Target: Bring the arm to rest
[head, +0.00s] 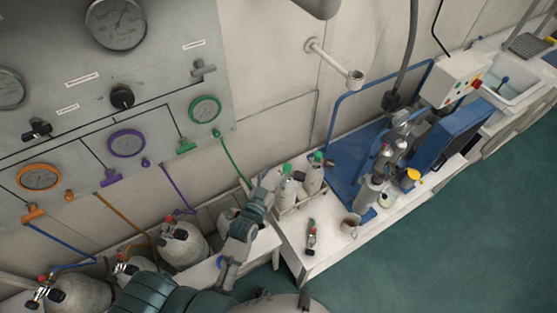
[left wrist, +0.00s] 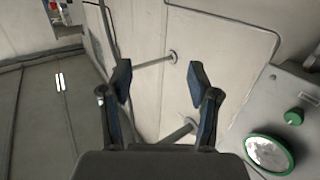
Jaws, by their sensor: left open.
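My left arm, teal and grey, comes in from the bottom left of the head view and bends upward beside the white bench. Its gripper end (head: 264,183) is small there, near the wall and close to the bottles. In the left wrist view the left gripper (left wrist: 160,76) is open, its two dark fingers well apart with nothing between them. Pale wall shows behind the fingers. My right gripper is not in view.
A gauge panel (head: 75,120) is at the left; its green gauge (left wrist: 268,153) shows in the left wrist view. Gas cylinders (head: 183,243) stand below it. The bench (head: 325,245) holds bottles (head: 287,188) and a blue stand (head: 350,165). Teal floor (head: 460,235) is clear at the right.

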